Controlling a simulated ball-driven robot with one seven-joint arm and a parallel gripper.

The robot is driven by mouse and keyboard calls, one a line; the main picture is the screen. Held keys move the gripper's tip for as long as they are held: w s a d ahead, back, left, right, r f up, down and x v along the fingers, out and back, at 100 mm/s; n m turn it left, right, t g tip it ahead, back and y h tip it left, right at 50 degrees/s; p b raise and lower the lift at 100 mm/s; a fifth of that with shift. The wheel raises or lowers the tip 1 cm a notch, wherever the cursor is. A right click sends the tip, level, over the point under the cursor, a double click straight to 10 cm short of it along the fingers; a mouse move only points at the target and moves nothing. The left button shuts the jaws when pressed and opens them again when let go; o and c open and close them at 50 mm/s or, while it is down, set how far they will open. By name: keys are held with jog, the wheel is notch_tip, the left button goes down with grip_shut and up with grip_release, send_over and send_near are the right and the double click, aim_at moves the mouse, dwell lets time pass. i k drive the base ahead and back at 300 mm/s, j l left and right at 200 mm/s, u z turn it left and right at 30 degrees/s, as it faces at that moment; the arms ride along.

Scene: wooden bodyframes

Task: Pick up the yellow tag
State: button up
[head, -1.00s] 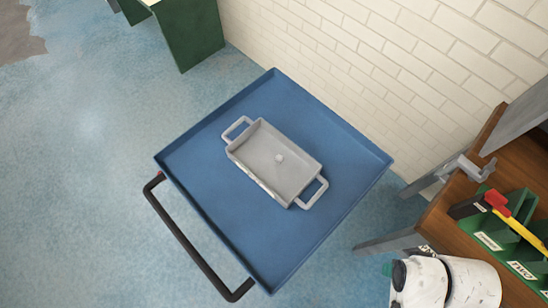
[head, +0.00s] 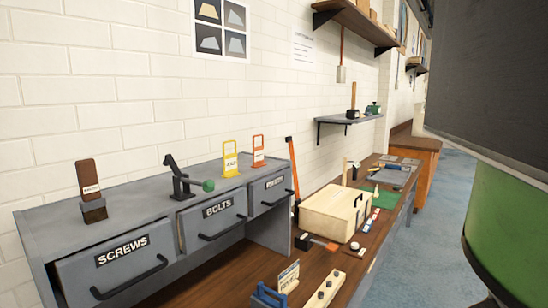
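The yellow tag (head: 230,158) stands upright on top of the grey drawer cabinet (head: 130,186), near its back and right of the middle. It has an opening at the top and a pale label below. A similar orange tag (head: 258,151) stands just to its right. My gripper is not in view.
A black lever with a green knob (head: 187,180) and a dark brown block (head: 92,193) stand left on the cabinet. A wooden box (head: 330,214) sits on the bench to the right. A large dark-and-green shape fills the right edge, close by.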

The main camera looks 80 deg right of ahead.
aim_at(229, 161)
jog(key=z, duration=1.25)
